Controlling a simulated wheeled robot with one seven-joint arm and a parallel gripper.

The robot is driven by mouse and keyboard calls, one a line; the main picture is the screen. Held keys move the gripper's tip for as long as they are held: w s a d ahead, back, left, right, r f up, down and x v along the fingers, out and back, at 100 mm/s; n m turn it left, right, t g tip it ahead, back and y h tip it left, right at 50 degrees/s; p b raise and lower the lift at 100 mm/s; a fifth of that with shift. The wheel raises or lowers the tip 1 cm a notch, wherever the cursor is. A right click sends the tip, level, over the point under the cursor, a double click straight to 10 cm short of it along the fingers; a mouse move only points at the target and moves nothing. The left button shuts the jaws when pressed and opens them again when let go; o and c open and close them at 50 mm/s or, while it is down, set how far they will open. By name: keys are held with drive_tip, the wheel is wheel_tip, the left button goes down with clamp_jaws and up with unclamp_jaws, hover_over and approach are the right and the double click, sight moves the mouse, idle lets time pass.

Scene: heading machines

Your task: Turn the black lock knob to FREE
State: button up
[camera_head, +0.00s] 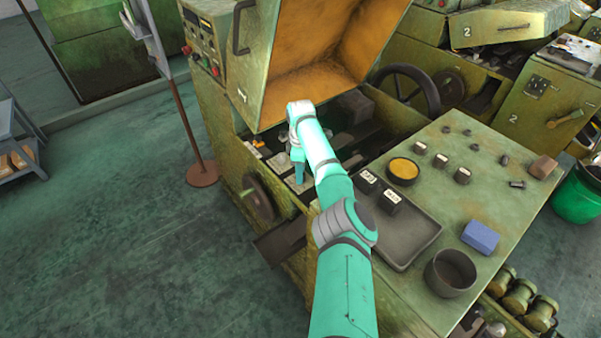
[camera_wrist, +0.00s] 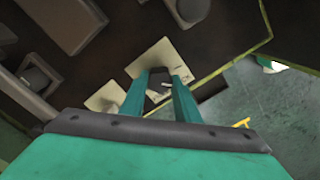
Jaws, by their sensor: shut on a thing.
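The black lock knob (camera_wrist: 158,76) sits on a pale label plate (camera_wrist: 157,55) in the wrist view, between my two teal fingertips. My gripper (camera_wrist: 164,80) is shut on the knob from both sides. The plate's lettering is too small to read, so I cannot tell which mark the knob points to. In the head view my gripper (camera_head: 298,172) reaches down into the open machine bed under the raised hood (camera_head: 315,50). The knob is hidden there behind my gripper and arm.
Another dark knob (camera_wrist: 192,8) and a second pale plate (camera_wrist: 104,97) are close by. A handwheel (camera_head: 257,198) is on the machine's front. A tray (camera_head: 405,255) with dark labelled blocks, a dark bowl (camera_head: 450,272) and a blue block (camera_head: 481,236) are on the right-hand top.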

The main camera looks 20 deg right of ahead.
drive_tip(key=m, duration=0.5)
drive_tip(key=shift+s+d+m, duration=0.1)
drive_tip(key=shift+s+m, duration=0.05)
drive_tip(key=shift+m, duration=0.25)
drive_tip(key=m, duration=1.2)
drive_tip(key=shift+m, duration=0.3)
drive_tip(key=m, duration=0.5)
drive_tip(key=shift+m, duration=0.4)
drive_tip(key=o, duration=1.1)
drive_tip(key=shift+c, duration=0.2)
drive_tip(key=shift+r, duration=0.1)
wheel_tip(320, 180, up, 11)
drive_tip(key=shift+f, duration=0.2)
